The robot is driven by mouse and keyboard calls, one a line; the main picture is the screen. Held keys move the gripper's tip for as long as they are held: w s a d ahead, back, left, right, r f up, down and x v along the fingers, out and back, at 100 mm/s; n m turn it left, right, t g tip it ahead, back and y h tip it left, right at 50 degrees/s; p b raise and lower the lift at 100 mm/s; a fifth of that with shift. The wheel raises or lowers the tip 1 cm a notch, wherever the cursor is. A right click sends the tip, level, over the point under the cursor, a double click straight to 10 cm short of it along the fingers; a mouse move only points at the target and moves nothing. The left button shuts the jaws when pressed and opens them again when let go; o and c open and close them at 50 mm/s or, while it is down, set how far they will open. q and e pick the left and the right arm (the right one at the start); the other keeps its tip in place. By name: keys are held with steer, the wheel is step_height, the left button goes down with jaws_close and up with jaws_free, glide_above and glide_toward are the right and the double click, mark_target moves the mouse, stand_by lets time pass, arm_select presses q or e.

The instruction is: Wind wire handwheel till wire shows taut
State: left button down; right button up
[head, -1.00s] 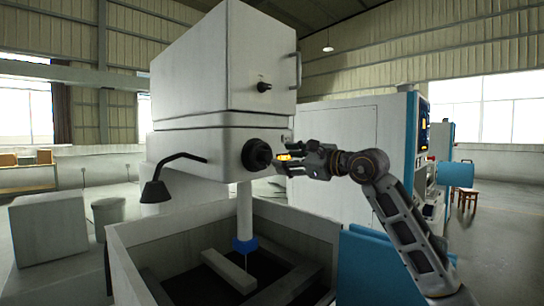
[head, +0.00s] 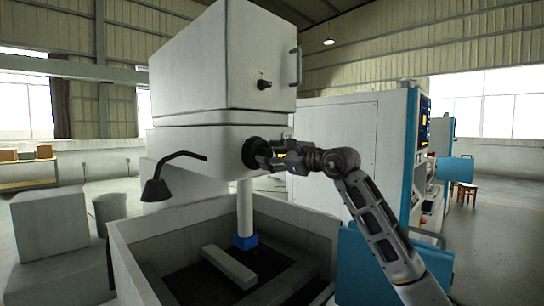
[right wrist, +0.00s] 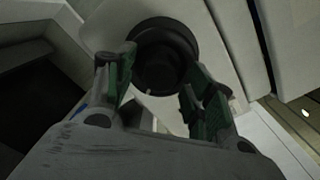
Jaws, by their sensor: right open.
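The black wire handwheel (head: 254,152) sits on the front of the white machine head. It also shows in the right wrist view (right wrist: 160,62) as a dark round knob with a raised hub. My right gripper (head: 270,158) is at the handwheel and overlaps its right side in the head view. In the right wrist view my right gripper (right wrist: 158,92) is open, with one finger on each side of the wheel's lower part. I cannot tell whether the fingers touch it. The wire below the blue nozzle (head: 246,242) is too thin to make out. My left gripper is not in view.
The white machine head (head: 215,90) has a small black knob (head: 264,84) and a side handle. Below is an open tank (head: 135,240) with a pale bar (head: 229,267) inside. A black lamp (head: 156,190) hangs at left. A blue-edged cabinet (head: 412,160) stands behind my right arm.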

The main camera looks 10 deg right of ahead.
steer(key=c, duration=1)
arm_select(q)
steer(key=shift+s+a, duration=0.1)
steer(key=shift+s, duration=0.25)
arm_select(e)
steer(key=shift+c, duration=0.2)
